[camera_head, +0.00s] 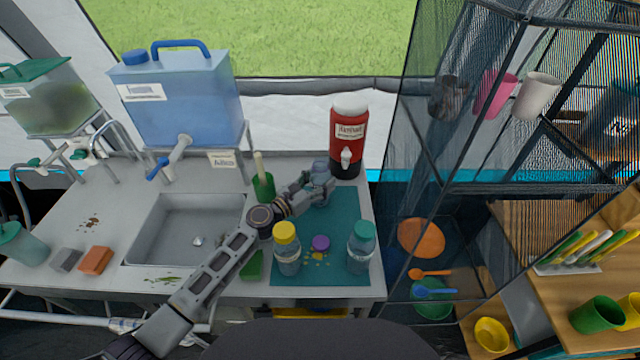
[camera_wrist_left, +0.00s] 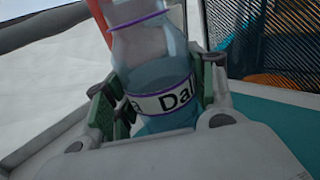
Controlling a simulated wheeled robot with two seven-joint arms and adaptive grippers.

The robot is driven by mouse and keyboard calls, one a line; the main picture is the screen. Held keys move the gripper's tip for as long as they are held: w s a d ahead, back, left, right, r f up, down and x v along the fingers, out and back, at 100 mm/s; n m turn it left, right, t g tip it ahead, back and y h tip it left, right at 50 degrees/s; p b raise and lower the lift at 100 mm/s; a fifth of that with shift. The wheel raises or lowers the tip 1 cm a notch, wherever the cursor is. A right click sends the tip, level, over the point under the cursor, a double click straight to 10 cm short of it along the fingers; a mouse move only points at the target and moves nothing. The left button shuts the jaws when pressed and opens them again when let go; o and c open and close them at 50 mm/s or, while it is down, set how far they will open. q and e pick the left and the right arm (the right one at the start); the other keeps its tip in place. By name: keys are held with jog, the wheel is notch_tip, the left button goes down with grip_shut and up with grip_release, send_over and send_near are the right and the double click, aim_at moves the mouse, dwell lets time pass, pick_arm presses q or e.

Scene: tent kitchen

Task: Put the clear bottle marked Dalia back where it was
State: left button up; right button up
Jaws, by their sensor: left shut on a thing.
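The clear bottle (camera_head: 320,168) is in my left gripper (camera_head: 318,188), over the back of the teal mat (camera_head: 345,208), in front of the red dispenser. In the left wrist view the bottle (camera_wrist_left: 150,60) fills the middle, with a white, purple-edged label reading "Dal" and a purple ring near its neck. The green-padded fingers (camera_wrist_left: 160,100) are shut on it from both sides. I cannot tell whether its base touches the mat. A purple round cap (camera_head: 320,243) lies on the mat among yellow bits. My right gripper is out of view.
A yellow-capped bottle (camera_head: 287,248) and a teal-capped bottle (camera_head: 361,247) stand on the mat's front part. The red dispenser (camera_head: 349,135) stands behind. A green cup with a brush (camera_head: 263,186) and the sink (camera_head: 190,230) are to the left. A mesh cabinet (camera_head: 440,170) rises right.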

pick_arm(q)
jog(key=shift+f, duration=0.2)
jog(key=o, duration=1.1)
jog(key=shift+r, duration=0.2)
jog(key=shift+s+a+f, duration=0.15)
jog(key=shift+s+a, duration=0.2)
jog(key=shift+s, duration=0.05)
jog(key=shift+b+v, duration=0.5)
jog(key=shift+v, duration=5)
